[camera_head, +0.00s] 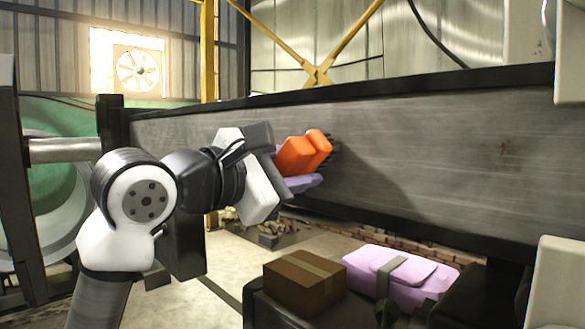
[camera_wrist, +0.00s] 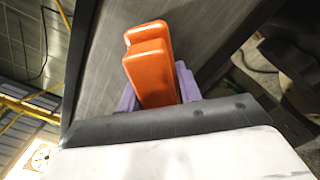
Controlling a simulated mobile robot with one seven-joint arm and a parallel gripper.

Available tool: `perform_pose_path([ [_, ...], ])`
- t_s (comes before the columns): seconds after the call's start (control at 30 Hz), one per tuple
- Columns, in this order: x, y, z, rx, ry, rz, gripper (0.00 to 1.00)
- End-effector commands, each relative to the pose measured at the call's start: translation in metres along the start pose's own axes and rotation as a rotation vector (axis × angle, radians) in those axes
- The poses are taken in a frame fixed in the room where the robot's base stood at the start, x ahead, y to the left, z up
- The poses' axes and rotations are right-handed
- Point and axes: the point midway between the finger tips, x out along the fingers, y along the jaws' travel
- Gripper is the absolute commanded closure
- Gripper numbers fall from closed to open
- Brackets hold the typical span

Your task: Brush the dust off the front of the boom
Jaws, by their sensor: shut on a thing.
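The boom (camera_head: 430,150) is a long grey beam with dark upper and lower edges, crossing the head view. Its front face has pale, dusty-looking streaks and a small reddish mark at the right.
Below the boom, a brown cardboard box (camera_head: 304,283) and a lilac case (camera_head: 415,275) with a grey strap sit on a dark surface. A green and grey drum-like shape (camera_head: 55,180) stands at the left. The face right of my gripper is clear.

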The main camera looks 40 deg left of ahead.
Motion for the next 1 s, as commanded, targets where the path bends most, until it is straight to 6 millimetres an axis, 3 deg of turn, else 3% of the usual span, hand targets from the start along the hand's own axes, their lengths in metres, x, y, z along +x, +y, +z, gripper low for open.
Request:
perform_pose_path([
  [0.37,0.006,-0.001,0.001,0.000,-0.001,-0.001,0.84],
  [1.0,0.005,-0.029,0.028,0.001,0.000,0.000,0.84],
])
